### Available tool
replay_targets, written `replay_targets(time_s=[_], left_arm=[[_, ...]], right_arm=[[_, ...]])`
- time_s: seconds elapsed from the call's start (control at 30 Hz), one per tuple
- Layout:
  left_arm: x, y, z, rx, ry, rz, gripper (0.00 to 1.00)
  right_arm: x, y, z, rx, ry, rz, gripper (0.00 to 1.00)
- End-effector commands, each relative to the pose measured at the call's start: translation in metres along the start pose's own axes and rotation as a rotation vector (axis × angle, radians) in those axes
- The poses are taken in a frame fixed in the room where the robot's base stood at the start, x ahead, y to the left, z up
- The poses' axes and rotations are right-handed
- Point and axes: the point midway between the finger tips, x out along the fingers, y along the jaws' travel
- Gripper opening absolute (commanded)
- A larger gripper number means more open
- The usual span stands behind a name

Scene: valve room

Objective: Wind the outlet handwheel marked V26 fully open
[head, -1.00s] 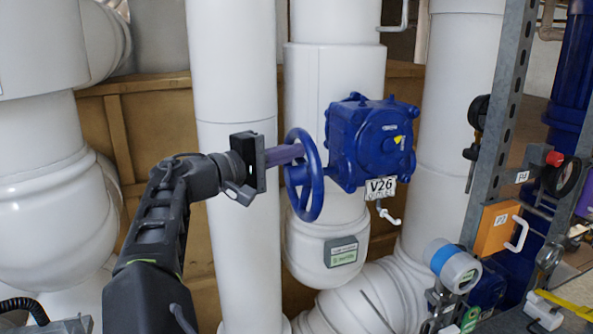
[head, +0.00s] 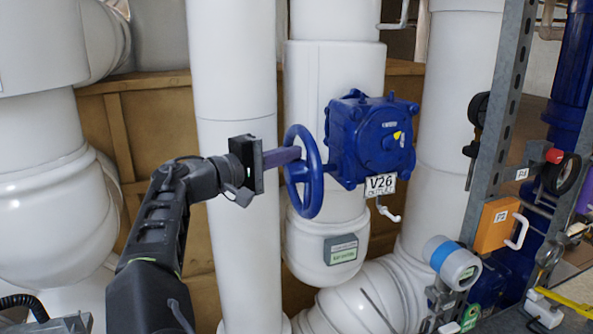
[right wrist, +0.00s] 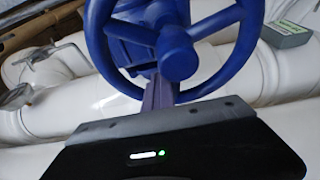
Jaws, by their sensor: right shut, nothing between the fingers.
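The blue handwheel (head: 304,196) is mounted on the left side of a blue valve gearbox (head: 372,140). A white tag (head: 380,185) reading V26 OUTLET hangs below the gearbox. My right gripper (head: 297,153) is at the wheel's left face, its purple fingers shut with nothing between them. In the right wrist view, the fingers (right wrist: 160,94) overlap the rim and point into the gap beside the hub (right wrist: 176,55). I cannot tell whether they touch the wheel. A small yellow mark (head: 397,135) shows on the gearbox face. My left gripper is not in view.
A white pipe (head: 235,90) stands close behind my right gripper. A steel post (head: 497,130) with gauges and an orange box (head: 496,226) stands to the right. A grey label box (head: 341,249) is on the pipe below the valve. Wooden panelling is behind.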

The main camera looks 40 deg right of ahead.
Motion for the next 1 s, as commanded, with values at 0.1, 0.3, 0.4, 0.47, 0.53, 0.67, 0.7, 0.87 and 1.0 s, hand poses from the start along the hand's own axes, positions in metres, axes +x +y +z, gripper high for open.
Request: replay_targets(time_s=[0.1,0.3,0.4,0.47,0.53,0.67,0.7,0.87,1.0], left_arm=[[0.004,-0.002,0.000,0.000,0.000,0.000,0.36],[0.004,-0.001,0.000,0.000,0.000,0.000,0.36],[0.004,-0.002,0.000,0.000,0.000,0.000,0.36],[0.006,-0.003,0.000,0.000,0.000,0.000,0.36],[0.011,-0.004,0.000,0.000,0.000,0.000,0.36],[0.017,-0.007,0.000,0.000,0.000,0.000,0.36],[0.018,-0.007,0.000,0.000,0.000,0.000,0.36],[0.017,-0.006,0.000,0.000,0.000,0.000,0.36],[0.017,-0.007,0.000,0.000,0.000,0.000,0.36]], right_arm=[[0.002,-0.011,-0.004,-0.001,0.000,-0.007,0.00],[0.002,-0.011,-0.004,-0.001,0.001,-0.007,0.00],[0.002,-0.011,-0.004,-0.001,0.000,-0.007,0.00],[0.002,-0.014,-0.004,-0.001,0.000,-0.006,0.00],[0.002,-0.019,-0.005,-0.001,0.000,-0.006,0.00],[0.003,-0.028,-0.006,-0.001,-0.001,-0.006,0.00],[0.003,-0.029,-0.007,-0.001,0.000,-0.006,0.00],[0.003,-0.028,-0.007,-0.001,0.000,-0.007,0.00],[0.003,-0.028,-0.007,-0.001,-0.001,-0.007,0.00]])
